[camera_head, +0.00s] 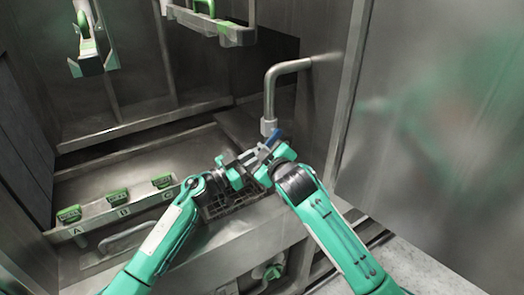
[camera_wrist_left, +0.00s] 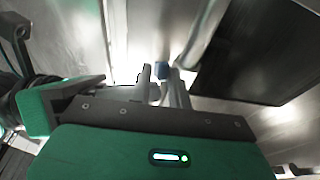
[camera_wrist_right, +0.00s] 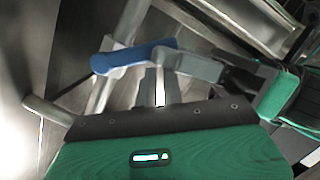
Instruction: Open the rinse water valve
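The valve's blue lever handle (camera_head: 275,136) sits just below the end of the bent grey pipe (camera_head: 270,97). In the right wrist view the blue lever (camera_wrist_right: 137,56) lies nearly level across the picture, just beyond the right fingertips. My right gripper (camera_head: 262,160) is below the lever, with a narrow empty gap between its fingers. My left gripper (camera_head: 235,163) reaches in from the left. Its fingertips are by one end of the lever, and a bit of blue (camera_wrist_left: 162,70) shows between them in the left wrist view. Whether they grip it is unclear.
The two grippers are very close together. A panel with green-capped fittings (camera_head: 115,210) marked A, B, C lies at left. A dark grate (camera_head: 215,208) is under the grippers. A large steel wall (camera_head: 430,130) stands at right. A bracket (camera_head: 210,22) hangs above.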

